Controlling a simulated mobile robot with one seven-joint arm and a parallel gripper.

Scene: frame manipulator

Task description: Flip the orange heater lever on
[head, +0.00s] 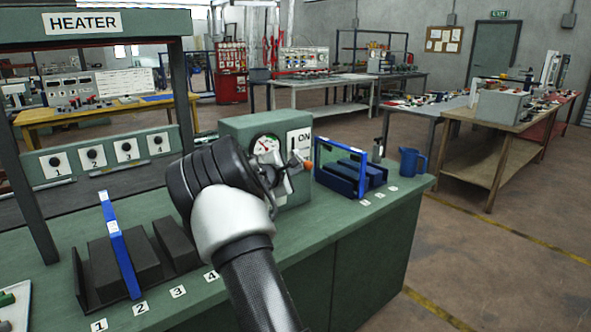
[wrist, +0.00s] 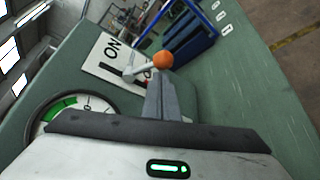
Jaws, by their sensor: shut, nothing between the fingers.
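The heater lever is a pale metal rod with an orange ball end (head: 308,165) on the front of a green control box (head: 243,128). The ball (wrist: 163,60) also shows in the wrist view, with the rod (wrist: 143,69) running left from it to the box face. A white ON plate (head: 299,140) is behind the lever. My gripper (head: 286,184) is shut and empty in front of the box. In the wrist view its closed fingers (wrist: 163,95) point at the lever, with tips just below the ball; I cannot tell whether they touch.
A gauge (head: 266,146) is left of the plate. A blue frame on a dark blue fixture (head: 345,178) and a blue jug (head: 410,162) stand right of the box. Another blue frame (head: 118,246) stands in a dark rack at left. The green bench top (head: 310,235) is clear in front.

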